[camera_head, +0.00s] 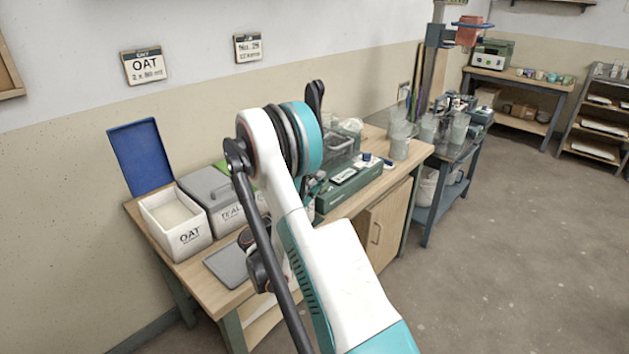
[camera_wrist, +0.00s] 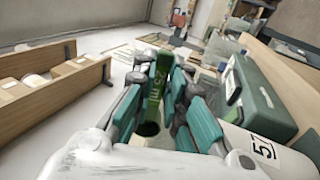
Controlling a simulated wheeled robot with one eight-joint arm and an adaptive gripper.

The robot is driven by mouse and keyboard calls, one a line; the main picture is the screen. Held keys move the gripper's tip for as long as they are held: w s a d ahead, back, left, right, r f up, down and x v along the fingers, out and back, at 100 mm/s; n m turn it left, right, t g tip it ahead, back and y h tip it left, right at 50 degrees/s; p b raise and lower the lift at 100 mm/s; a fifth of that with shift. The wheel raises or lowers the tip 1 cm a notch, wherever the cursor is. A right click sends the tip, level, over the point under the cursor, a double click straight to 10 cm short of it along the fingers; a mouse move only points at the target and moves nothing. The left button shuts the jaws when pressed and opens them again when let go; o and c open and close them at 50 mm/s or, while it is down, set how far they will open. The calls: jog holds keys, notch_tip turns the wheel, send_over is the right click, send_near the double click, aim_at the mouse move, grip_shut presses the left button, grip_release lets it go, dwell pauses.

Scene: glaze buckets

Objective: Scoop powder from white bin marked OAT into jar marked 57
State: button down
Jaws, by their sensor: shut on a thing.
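The white bin marked OAT (camera_head: 190,238) stands open at the left end of the bench, with pale powder inside. A blue lid (camera_head: 140,157) stands upright behind it. In the wrist view my gripper (camera_wrist: 168,92) is shut on a green, lettered handle (camera_wrist: 155,88), seemingly a scoop's; its far end and any load are not clear. A white jar with a 57 label (camera_wrist: 264,147) is at the lower right of the wrist view, close beside the fingers. In the head view my arm hides the gripper and the jar.
A grey lidded bin (camera_head: 212,191) stands right of the OAT bin. A grey tray (camera_head: 228,266) lies in front. A green scale-like device (camera_head: 350,187) sits farther right, near clear cups (camera_head: 400,140). Open floor lies right of the bench.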

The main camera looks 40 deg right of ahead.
notch_tip(320, 180, up, 5)
jog(key=g+y+p, duration=0.1)
jog(key=y+p, duration=1.2)
jog(key=p, duration=0.4)
jog(key=shift+y, duration=0.3)
dwell(0.3)
